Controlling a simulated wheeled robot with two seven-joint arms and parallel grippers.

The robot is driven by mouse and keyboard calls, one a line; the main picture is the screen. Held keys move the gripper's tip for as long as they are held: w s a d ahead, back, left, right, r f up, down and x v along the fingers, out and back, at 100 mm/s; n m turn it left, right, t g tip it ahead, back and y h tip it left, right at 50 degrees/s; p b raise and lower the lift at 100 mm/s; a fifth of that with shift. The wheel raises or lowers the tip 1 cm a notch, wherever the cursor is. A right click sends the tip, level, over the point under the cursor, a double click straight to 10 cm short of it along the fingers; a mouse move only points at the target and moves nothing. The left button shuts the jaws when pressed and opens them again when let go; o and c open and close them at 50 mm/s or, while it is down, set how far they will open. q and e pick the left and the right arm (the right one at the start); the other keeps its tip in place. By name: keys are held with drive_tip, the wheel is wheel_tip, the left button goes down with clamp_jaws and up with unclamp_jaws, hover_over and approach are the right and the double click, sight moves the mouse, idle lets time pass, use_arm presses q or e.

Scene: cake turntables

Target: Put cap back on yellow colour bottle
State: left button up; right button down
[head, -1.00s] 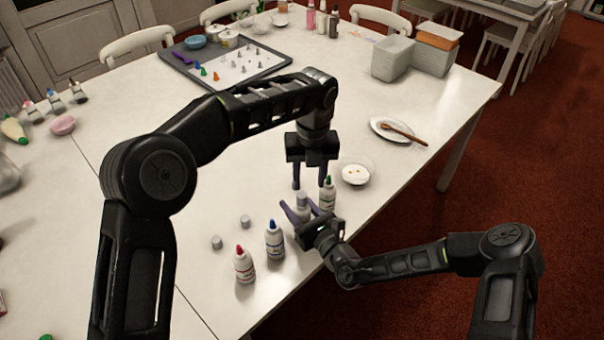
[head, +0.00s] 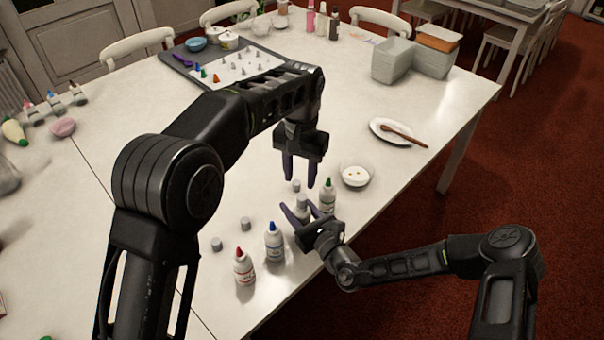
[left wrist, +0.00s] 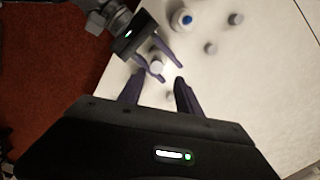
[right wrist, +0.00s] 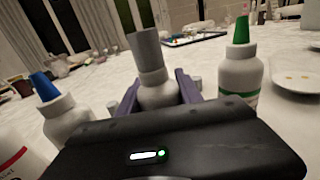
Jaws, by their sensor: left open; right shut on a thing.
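A white bottle (right wrist: 158,94) stands between the fingers of my right gripper (head: 296,214), which is shut on it. A grey cap (right wrist: 147,50) sits over its tip and hides any nozzle colour. It looks slightly tilted in the right wrist view; I cannot tell how tightly it sits. From above, the capped top also shows in the left wrist view (left wrist: 156,67). My left gripper (head: 299,184) is open and empty, above and behind the bottle, apart from the cap.
A green-tipped bottle (head: 327,195) stands close on the right. Blue-tipped (head: 274,242) and red-tipped (head: 244,267) bottles stand to the left. Loose grey caps (head: 245,223) lie nearby. A small bowl (head: 355,176) and a plate (head: 390,131) are at the right.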

sight(302, 196)
use_arm(q)
drive_tip(key=n, duration=0.4)
drive_tip(key=shift+d+n, duration=0.25)
drive_tip(key=shift+n, duration=0.05)
drive_tip(key=shift+f, duration=0.15)
drive_tip(key=shift+f, duration=3.9)
clamp_jaws()
drive_tip(key=shift+o, duration=0.6)
unclamp_jaws()
